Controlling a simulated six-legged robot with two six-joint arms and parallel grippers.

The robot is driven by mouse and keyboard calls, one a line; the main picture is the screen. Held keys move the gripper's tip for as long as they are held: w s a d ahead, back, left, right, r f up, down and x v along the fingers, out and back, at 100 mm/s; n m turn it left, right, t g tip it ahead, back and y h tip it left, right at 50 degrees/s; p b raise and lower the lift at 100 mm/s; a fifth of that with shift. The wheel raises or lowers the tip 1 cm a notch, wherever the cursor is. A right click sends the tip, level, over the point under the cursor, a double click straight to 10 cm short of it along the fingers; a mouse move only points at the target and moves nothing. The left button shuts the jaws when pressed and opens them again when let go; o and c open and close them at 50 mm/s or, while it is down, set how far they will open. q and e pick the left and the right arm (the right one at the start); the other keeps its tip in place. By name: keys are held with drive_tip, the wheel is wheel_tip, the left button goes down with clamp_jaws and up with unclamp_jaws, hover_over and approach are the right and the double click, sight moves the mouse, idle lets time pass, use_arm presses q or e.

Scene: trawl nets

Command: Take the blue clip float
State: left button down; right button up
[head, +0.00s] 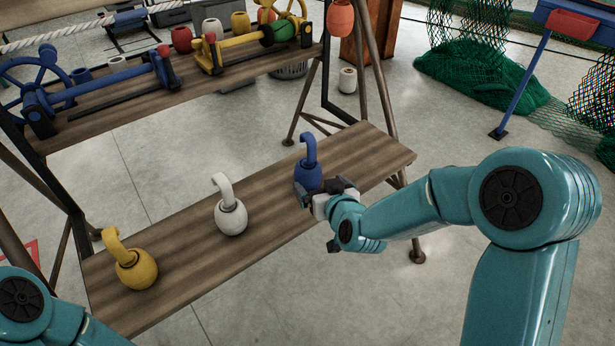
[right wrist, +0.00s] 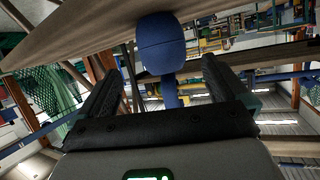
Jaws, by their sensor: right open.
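The blue clip float (head: 308,174) stands upright on the lower wooden shelf (head: 270,205), with its hook on top. My right gripper (head: 326,190) is at the float's near right side, with its jaws open. In the right wrist view the blue float (right wrist: 161,45) shows upside down, ahead of and between the two open fingers (right wrist: 158,88). I cannot tell whether a finger touches it. In the head view the gripper covers the float's lower right part. My left gripper is not in view; only part of my left arm shows at the lower left.
A white clip float (head: 231,218) and a yellow clip float (head: 136,270) stand on the same shelf to the left. The upper shelf (head: 100,118) holds blue and yellow winches and several floats. A frame leg (head: 385,80) rises behind the shelf's right end. The shelf's right end is clear.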

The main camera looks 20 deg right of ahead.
sight(314, 179)
drive_tip(key=x, duration=0.3)
drive_tip(key=shift+w+f, duration=0.15)
drive_tip(key=shift+w, duration=0.05)
drive_tip(key=x, duration=0.2)
drive_tip(key=b+x, duration=0.1)
drive_tip(key=x, duration=0.2)
drive_tip(key=shift+a+f+b, duration=0.1)
drive_tip(key=shift+f+b, duration=0.15)
drive_tip(key=shift+b, duration=0.05)
drive_tip(key=shift+c, duration=0.3)
drive_tip(key=c, duration=1)
